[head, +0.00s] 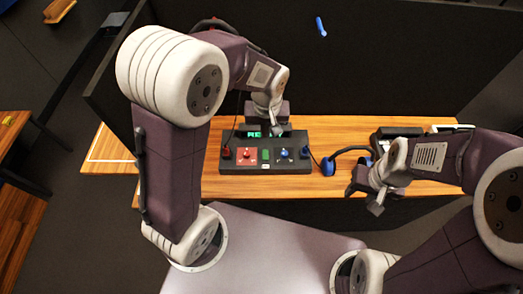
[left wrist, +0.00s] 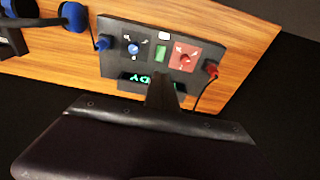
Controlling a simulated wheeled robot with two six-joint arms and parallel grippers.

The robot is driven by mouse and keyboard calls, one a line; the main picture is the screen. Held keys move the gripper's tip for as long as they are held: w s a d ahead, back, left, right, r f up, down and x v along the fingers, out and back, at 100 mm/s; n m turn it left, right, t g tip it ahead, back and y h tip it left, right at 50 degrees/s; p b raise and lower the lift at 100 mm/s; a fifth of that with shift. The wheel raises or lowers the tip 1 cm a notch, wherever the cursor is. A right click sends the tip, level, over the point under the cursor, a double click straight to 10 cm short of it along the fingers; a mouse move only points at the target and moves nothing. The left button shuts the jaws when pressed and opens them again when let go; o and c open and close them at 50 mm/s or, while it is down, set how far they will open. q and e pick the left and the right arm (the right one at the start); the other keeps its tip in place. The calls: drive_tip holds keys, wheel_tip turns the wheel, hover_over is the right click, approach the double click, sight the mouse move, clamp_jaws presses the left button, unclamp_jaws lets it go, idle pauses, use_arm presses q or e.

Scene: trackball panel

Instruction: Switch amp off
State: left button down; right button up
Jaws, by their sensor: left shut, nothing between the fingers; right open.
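A black control panel (head: 294,164) sits on the wooden table. It has a red switch section (head: 246,154), a blue knob or toggle (head: 284,154), a small green element (head: 265,155) between them, and a lit green display (head: 254,134) at its far edge. My left gripper (head: 275,130) is shut and empty, over the panel's far edge by the display, hiding part of its text. In the left wrist view the shut fingers (left wrist: 161,90) reach over the display (left wrist: 138,78); contact cannot be told. The red section (left wrist: 184,56) is clear there. My right gripper (head: 366,196) is open, off the table's front edge.
Red and blue plugs (head: 226,152) (head: 305,152) with cables are at the panel's sides. Blue-and-black headphones (head: 327,166) lie to its right. A dark partition (head: 380,60) stands behind, with a blue pen-like object (head: 320,27) beyond.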

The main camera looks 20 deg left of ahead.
use_arm(q)
drive_tip(key=shift+a, duration=0.1)
approach(265, 153)
drive_tip(key=f, duration=0.3)
drive_tip(key=w+f, duration=0.1)
drive_tip(key=f, duration=0.2)
drive_tip(key=shift+w+a+f, duration=0.1)
drive_tip(key=shift+w+f, duration=0.1)
drive_tip(key=shift+f, duration=0.2)
